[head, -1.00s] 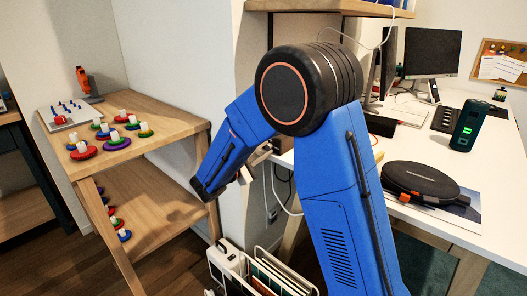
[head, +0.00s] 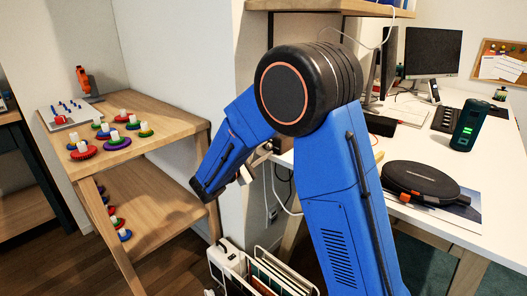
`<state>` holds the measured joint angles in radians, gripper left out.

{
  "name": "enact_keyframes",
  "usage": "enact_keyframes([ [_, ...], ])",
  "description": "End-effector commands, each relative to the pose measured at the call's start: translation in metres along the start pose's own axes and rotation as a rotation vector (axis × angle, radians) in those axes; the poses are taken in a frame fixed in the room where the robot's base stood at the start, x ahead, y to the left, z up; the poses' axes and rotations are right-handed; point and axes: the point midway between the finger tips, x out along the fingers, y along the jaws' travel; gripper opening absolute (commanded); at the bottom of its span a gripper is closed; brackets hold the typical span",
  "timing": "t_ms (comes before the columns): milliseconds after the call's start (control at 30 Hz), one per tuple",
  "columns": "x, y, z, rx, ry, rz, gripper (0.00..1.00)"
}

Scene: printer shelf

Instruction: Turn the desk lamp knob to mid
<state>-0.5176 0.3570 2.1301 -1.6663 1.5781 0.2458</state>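I cannot make out a desk lamp or its knob in the head view. My arm crosses the middle of the picture and hides part of the desk and the wall behind it. My gripper (head: 244,176) shows only in small part behind my blue wrist, beside the wall edge between the wooden shelf and the desk. Its fingers are mostly hidden, so I cannot tell whether it is open or shut. I see nothing held in it.
A white desk (head: 498,180) at right bears monitors (head: 432,52), a dark cylinder with green lights (head: 468,126) and a round black case (head: 420,181). A wooden shelf (head: 160,112) at left holds colored knob-like pieces. A white rack (head: 232,262) stands on the floor.

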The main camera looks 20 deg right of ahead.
Motion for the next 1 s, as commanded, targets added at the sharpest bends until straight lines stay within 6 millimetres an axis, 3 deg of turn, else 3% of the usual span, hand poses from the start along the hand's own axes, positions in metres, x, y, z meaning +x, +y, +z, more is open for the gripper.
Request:
enact_keyframes([
  [167, -0.022, 0.000, -0.001, 0.000, 0.004, 0.001, 0.27],
  [800, -0.140, 0.000, -0.001, 0.000, 0.004, 0.002, 0.27],
  [1000, -0.164, 0.000, -0.001, 0.000, 0.003, 0.002, 0.27],
])
